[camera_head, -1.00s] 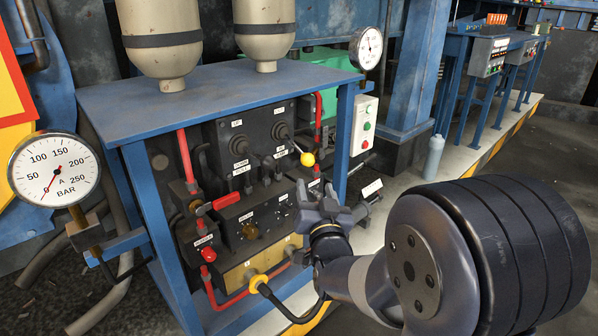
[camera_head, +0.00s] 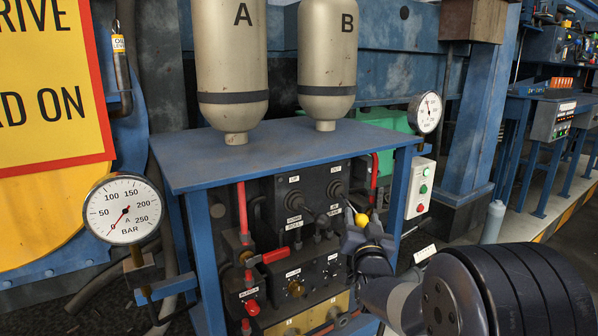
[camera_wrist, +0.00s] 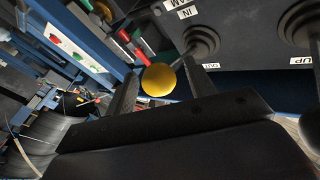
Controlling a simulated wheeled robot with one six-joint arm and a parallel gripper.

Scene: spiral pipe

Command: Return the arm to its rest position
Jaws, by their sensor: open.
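My gripper (camera_head: 362,238) is at the front of the black control panel (camera_head: 318,262), just below the yellow ball knob (camera_head: 361,220) of a lever in the head view. In the wrist view my gripper (camera_wrist: 162,72) has its two dark fingers apart. The yellow knob (camera_wrist: 159,79) shows in the gap between them. I cannot tell whether a finger touches it. My arm (camera_head: 400,298) reaches in from the lower right. Part of the panel is hidden behind it.
The blue bench frame (camera_head: 205,265) surrounds the panel, with tanks A (camera_head: 232,70) and B (camera_head: 327,65) on top. Gauge A (camera_head: 123,208) stands at left, another gauge (camera_head: 426,112) at right. A white button box (camera_head: 420,188) is beside the frame. Open floor lies at the lower right.

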